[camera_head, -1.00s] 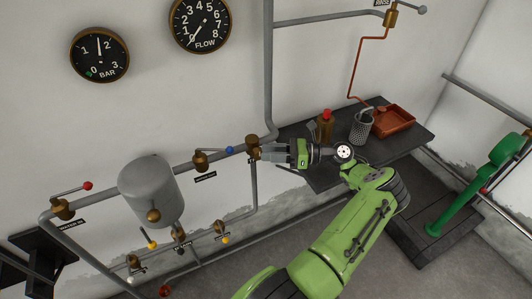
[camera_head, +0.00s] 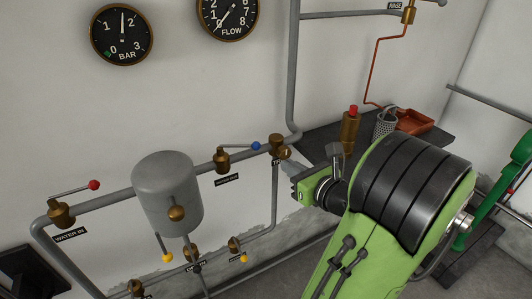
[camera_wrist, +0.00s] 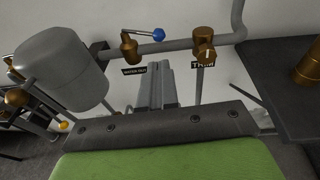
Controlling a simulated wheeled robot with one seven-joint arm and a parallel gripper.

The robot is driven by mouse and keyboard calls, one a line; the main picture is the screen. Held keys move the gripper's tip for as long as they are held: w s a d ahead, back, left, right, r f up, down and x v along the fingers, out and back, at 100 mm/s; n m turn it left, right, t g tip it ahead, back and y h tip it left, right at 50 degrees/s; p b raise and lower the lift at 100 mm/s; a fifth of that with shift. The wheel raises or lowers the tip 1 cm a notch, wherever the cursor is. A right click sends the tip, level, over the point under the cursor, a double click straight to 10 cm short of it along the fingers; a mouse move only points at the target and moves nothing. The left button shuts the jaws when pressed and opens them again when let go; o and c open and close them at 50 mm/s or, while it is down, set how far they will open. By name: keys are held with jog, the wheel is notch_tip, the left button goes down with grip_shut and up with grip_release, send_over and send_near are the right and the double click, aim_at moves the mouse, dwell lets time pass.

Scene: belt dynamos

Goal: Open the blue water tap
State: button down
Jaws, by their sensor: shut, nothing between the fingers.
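The blue water tap is a brass valve (camera_head: 222,158) on the grey pipe, labelled WATER OUT. Its thin lever points right, roughly along the pipe, and ends in a blue ball (camera_head: 256,146). In the wrist view the blue ball (camera_wrist: 158,34) and the brass body (camera_wrist: 129,47) stand at the top middle. My gripper (camera_head: 288,165) is shut and empty, to the right of and below the blue ball, near the TRIM valve (camera_head: 278,146). In the wrist view my gripper's fingers (camera_wrist: 158,68) are together below the ball and look apart from it.
A grey tank (camera_head: 168,195) stands left of the tap. A WATER IN valve with a red ball (camera_head: 94,185) is farther left. Yellow-ball valves (camera_head: 167,258) sit lower. A dark bench (camera_head: 320,140) holds a brass bottle (camera_head: 350,130) and an orange tray (camera_head: 414,122) at right.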

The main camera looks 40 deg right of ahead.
aim_at(259, 148)
jog(key=b+x, duration=0.1)
jog(key=x, duration=1)
jog(key=shift+w, duration=0.1)
